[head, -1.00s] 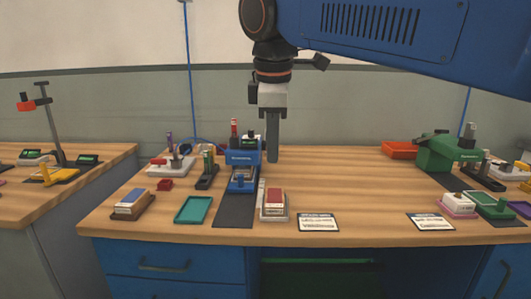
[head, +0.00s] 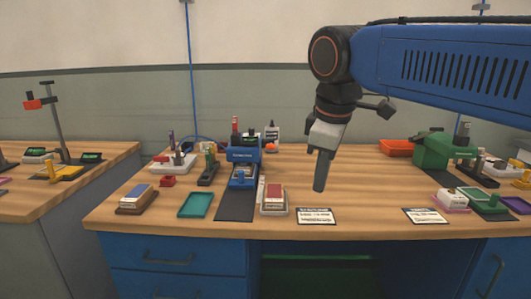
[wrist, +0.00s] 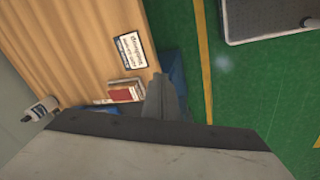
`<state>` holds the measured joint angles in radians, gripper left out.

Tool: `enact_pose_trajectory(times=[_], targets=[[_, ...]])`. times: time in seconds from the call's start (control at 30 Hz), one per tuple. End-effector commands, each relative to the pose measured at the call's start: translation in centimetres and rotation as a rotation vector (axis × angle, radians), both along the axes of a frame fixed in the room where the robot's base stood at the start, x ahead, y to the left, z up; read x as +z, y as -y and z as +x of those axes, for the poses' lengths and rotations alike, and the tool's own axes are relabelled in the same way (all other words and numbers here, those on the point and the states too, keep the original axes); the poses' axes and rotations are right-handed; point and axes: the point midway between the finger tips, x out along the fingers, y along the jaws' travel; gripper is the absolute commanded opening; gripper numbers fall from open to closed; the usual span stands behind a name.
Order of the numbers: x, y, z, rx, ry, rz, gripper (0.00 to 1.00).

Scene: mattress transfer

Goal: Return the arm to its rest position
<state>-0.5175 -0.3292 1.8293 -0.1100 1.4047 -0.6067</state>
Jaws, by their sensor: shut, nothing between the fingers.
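My gripper (head: 319,186) hangs from my blue arm above the middle of the wooden bench, in the head view. Its fingers are together with nothing between them, tilted slightly off vertical. In the wrist view my gripper (wrist: 158,85) appears as a dark closed shape near the bench's front edge, with green floor beyond. A red-topped block on a pale tray (head: 274,198) lies to the left of my gripper, apart from it; it also shows in the wrist view (wrist: 124,93).
A blue machine (head: 243,164) stands on the bench left of my gripper. A green machine (head: 437,151) and an orange tray (head: 397,147) are at the right. A teal tray (head: 195,205) lies front left. Two printed cards (head: 316,216) lie near the front edge. The bench centre is clear.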

Motion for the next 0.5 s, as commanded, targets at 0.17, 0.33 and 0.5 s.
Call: enact_pose_trajectory(times=[0.17,0.33,0.5], targets=[[-4.5,5.7,-2.6,-0.242,0.022,0.075,0.0],[-9.5,10.2,-5.6,-0.484,0.047,0.153,0.0],[-14.9,13.9,-9.0,-0.726,0.075,0.234,0.0]])
